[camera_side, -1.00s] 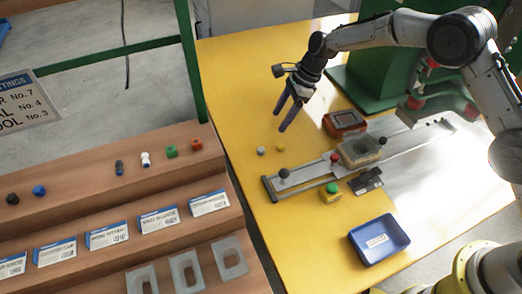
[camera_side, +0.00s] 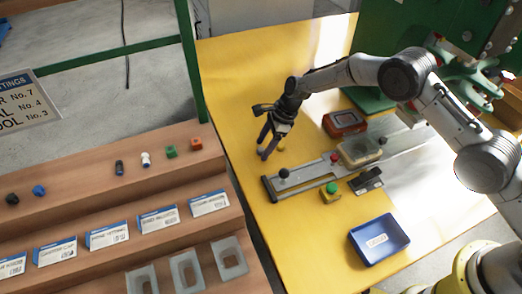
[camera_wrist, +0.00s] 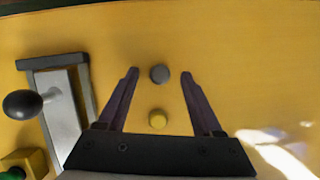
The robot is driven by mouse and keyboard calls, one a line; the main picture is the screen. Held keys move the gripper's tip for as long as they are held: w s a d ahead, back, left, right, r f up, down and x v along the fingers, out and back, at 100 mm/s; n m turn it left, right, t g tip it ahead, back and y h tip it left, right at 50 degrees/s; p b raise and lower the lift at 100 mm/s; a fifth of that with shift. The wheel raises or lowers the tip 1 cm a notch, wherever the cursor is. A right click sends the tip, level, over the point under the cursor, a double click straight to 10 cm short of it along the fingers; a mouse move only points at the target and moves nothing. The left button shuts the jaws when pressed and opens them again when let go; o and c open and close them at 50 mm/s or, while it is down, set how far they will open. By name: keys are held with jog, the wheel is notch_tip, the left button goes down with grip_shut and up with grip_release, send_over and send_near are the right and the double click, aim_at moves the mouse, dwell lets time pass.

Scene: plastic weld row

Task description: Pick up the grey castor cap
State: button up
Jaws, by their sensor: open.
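The grey castor cap (camera_wrist: 159,73) is a small round disc on the yellow table, seen between the fingertips in the wrist view. My gripper (camera_side: 263,149) is open, pointing down over the cap, with one finger on each side of it; it also shows in the wrist view (camera_wrist: 160,75). The fingers look apart from the cap. In the side view the cap is hidden behind the fingers. How high the fingertips are above the table is hard to tell.
A metal rail fixture (camera_side: 300,182) with a black knob (camera_side: 283,173) stands nearby. A blue tray (camera_side: 379,239) and a green-topped yellow button box (camera_side: 331,193) sit further right.

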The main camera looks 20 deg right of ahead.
jog(key=shift+f, duration=0.1)
grip_shut()
dwell(0.3)
